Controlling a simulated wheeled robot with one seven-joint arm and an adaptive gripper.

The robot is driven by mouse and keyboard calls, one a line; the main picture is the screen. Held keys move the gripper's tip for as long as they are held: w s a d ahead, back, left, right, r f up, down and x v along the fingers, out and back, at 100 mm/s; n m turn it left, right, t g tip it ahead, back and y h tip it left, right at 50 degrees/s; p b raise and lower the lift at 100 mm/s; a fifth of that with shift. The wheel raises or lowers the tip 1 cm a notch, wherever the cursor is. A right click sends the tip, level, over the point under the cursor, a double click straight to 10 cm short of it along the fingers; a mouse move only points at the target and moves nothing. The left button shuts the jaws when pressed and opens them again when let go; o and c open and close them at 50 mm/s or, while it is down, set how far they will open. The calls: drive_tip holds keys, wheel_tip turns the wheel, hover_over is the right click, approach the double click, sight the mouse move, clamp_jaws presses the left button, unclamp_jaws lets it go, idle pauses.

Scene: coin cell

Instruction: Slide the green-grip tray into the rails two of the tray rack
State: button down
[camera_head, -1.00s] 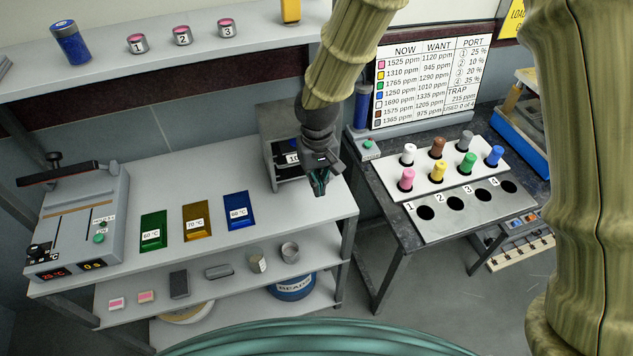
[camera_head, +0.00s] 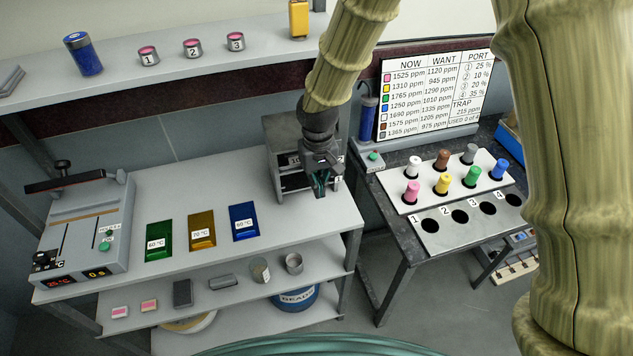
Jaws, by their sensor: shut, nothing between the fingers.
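My gripper (camera_head: 320,190) is shut and empty, pointing down in front of a grey open-fronted box (camera_head: 285,133) at the back right of the left bench. The box has dark slots and a label partly hidden by my gripper; I cannot tell if it is the tray rack. I see no tray that clearly has a green grip. A flat green plate (camera_head: 159,241) marked 60 °C lies on the bench, well to the left of my gripper. My arm hides part of the back wall.
Amber (camera_head: 202,230) and blue (camera_head: 244,222) plates lie beside the green one. A grey device (camera_head: 90,225) stands at the bench's left end. On the right, a block (camera_head: 450,180) holds several coloured pegs. The bench between plates and box is clear.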

drive_tip(key=s+r+b, duration=0.3)
drive_tip(key=r, duration=0.7)
drive_tip(key=s+d+f+m+y, duration=0.1)
drive_tip(key=s+d+f, duration=0.25)
drive_tip(key=f, duration=0.55)
drive_tip(key=s+d+f+b, duration=0.15)
drive_tip(key=s+f, duration=0.25)
drive_tip(key=f, duration=0.6)
drive_tip(key=s+d+f+m+y, duration=0.1)
drive_tip(key=s+d+f, duration=0.25)
drive_tip(key=f, duration=0.55)
drive_tip(key=s+d+f, duration=0.3)
drive_tip(key=s+f, duration=0.1)
drive_tip(key=s, duration=0.3)
drive_tip(key=s+d+f+m+h, duration=0.1)
drive_tip(key=s+d+f, duration=0.3)
drive_tip(key=s+f, duration=0.1)
drive_tip(key=s+d+f+h, duration=0.1)
drive_tip(key=s+d+f, duration=0.2)
drive_tip(key=s+f, duration=0.2)
drive_tip(key=s, duration=0.3)
drive_tip(key=shift+s+d+f+b, duration=0.15)
drive_tip(key=shift+s+d+b, duration=0.15)
drive_tip(key=shift+b, duration=0.1)
drive_tip(key=shift+w+a, duration=0.1)
drive_tip(key=shift+a, duration=0.05)
